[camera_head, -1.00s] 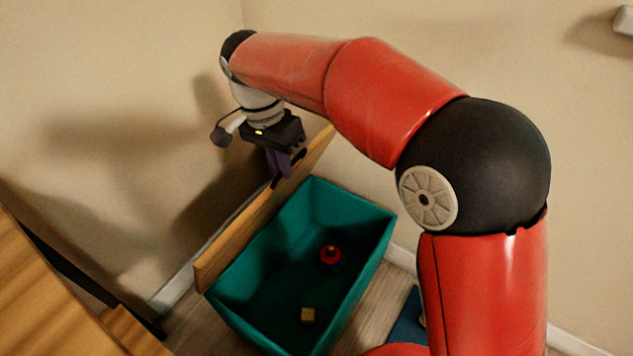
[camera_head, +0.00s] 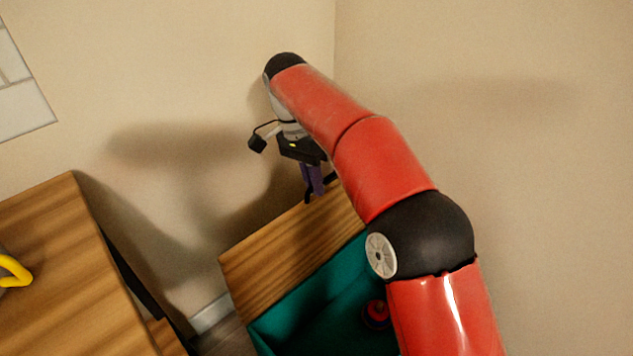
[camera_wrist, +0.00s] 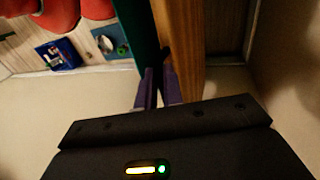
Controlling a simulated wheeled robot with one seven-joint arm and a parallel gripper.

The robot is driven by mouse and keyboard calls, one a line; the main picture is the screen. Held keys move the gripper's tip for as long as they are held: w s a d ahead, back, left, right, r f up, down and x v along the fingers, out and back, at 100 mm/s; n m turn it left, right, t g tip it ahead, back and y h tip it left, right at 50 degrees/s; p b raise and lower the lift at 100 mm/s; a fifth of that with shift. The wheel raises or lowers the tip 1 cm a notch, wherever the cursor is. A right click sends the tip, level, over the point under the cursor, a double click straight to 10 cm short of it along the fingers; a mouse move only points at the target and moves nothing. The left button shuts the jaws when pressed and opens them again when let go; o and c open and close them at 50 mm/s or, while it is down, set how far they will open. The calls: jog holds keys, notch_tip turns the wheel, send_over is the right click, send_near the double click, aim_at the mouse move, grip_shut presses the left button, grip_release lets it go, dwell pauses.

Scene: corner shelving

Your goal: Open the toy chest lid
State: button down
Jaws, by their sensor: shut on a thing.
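The toy chest is a teal open-topped box (camera_head: 285,325), partly cut off by the lower edge of the head view. Its brown wooden lid (camera_head: 285,258) stands raised along the side by the wall, with its broad face showing. My gripper (camera_head: 315,196) is at the lid's far upper end, its purple fingers pointing down. In the wrist view, the fingers (camera_wrist: 159,90) are close together by the wooden lid (camera_wrist: 181,40), with teal chest (camera_wrist: 136,30) beside it. The gripper is shut on the lid; the exact contact is dark and hard to see.
A red ball-like toy (camera_head: 376,313) lies inside the chest. A wooden table (camera_head: 55,270) with a yellow-handled item (camera_head: 14,270) stands at left. Walls meet in a corner behind the arm. A blue item (camera_wrist: 58,54) lies on the floor in the wrist view.

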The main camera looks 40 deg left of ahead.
jog(key=shift+s+f, duration=0.1)
jog(key=shift+f, duration=0.35)
jog(key=c, duration=1.6)
grip_release()
jog(key=shift+a, duration=0.15)
jog(key=shift+o, duration=0.4)
jog(key=shift+r, duration=0.1)
jog(key=shift+w+r, duration=0.1)
jog(key=shift+w, duration=0.1)
